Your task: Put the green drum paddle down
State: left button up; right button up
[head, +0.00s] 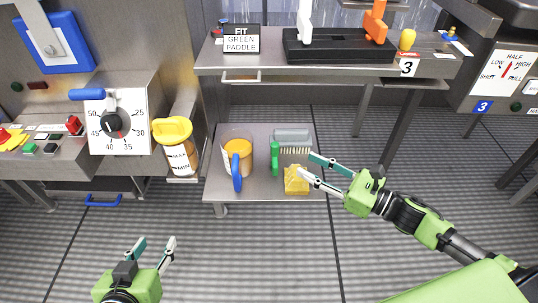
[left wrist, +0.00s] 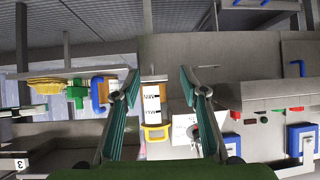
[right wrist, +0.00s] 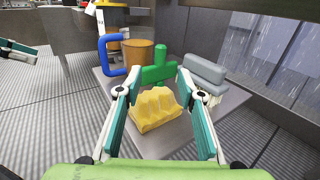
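A green T-shaped piece (head: 275,158), which looks like the green drum paddle, rests on the low grey table (head: 233,195). It also shows in the right wrist view (right wrist: 158,72), behind a yellow ridged block (right wrist: 155,110). My right gripper (head: 307,164) is open and empty; its fingertips are over the right part of the table, by the yellow block and right of the green piece. I cannot tell if they touch anything. My left gripper (head: 156,243) is open and empty, low at the front left, well away from the table.
An orange-filled container with a blue handle (head: 238,160) and a grey brush (right wrist: 205,72) share the low table. The upper bench has a black rack (head: 335,48) with white and orange paddles, and a "FIT GREEN PADDLE" sign (head: 241,42). A yellow-lidded jar (head: 178,150) is left. The front floor is clear.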

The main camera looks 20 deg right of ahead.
aim_at(275, 148)
jog(key=b+x, duration=0.1)
jog(key=x, duration=0.9)
jog(key=shift+w+a+b, duration=0.15)
jog(key=shift+w+b, duration=0.15)
jog(key=shift+b, duration=0.05)
pick_arm(q)
jog(key=w+d+r+t+h, duration=0.1)
jog(key=w+r+t, duration=0.3)
jog(key=r, duration=0.5)
jog(key=shift+w+d+r+t+h, duration=0.3)
jog(key=shift+w+d+r+t, duration=0.05)
jog(key=shift+d+t, duration=0.35)
pick_arm(e)
jog(key=shift+w+a, duration=0.45)
grip_shut()
